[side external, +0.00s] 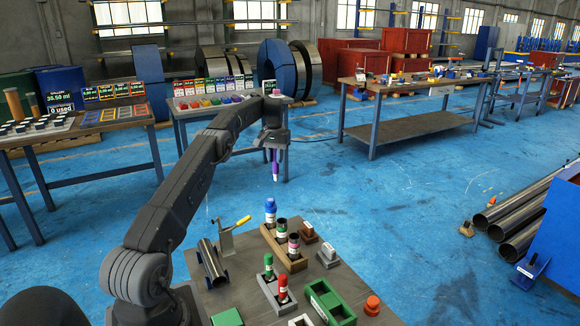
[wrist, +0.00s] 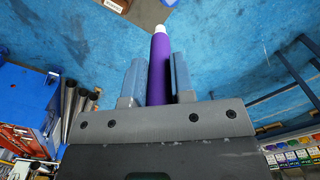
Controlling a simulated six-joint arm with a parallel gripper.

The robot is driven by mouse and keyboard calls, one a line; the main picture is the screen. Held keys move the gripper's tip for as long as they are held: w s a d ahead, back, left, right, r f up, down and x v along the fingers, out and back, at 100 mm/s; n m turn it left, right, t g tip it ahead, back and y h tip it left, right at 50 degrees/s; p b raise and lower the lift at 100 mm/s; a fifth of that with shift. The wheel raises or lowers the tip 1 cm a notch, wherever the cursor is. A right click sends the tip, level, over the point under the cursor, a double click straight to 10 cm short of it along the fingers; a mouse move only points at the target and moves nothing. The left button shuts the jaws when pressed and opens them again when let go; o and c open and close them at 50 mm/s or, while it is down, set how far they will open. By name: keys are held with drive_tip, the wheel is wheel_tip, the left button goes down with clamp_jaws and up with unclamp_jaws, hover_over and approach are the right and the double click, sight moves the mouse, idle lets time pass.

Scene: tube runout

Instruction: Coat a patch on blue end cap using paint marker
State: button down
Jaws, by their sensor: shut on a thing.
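My gripper (side external: 274,143) is shut on a purple paint marker (side external: 275,167), which hangs tip down, well above the workbench. In the wrist view the marker (wrist: 160,68) stands between the two blue-grey fingers, its pale tip pointing away from me. I cannot make out a blue end cap for certain. A bottle with a blue top (side external: 270,207) stands in the wooden rack, and a metal tube (side external: 211,262) with blue parts at its ends lies on the bench. A blue piece (wrist: 169,2) is cut off at the wrist view's top edge.
The rack (side external: 291,262) also holds dark-topped bottles. Green and red markers (side external: 282,288) stand in a grey holder. A green tray (side external: 331,303), an orange cap (side external: 372,304) and a yellow-handled tool (side external: 241,222) are nearby. The air around the held marker is clear.

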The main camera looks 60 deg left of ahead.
sight(275, 173)
drive_tip(key=shift+s+a+f, duration=0.15)
drive_tip(key=shift+a, duration=0.05)
drive_tip(key=shift+f, duration=3.2)
drive_tip(key=shift+s+a+f, duration=0.15)
drive_tip(key=shift+s+f, duration=0.3)
drive_tip(key=shift+f, duration=0.1)
drive_tip(key=shift+w+f, duration=0.1)
drive_tip(key=shift+w, duration=0.25)
drive_tip(key=shift+w+r, duration=0.2)
drive_tip(key=shift+s+r, duration=0.1)
drive_tip(key=shift+r, duration=3.8)
drive_tip(key=shift+d, duration=0.2)
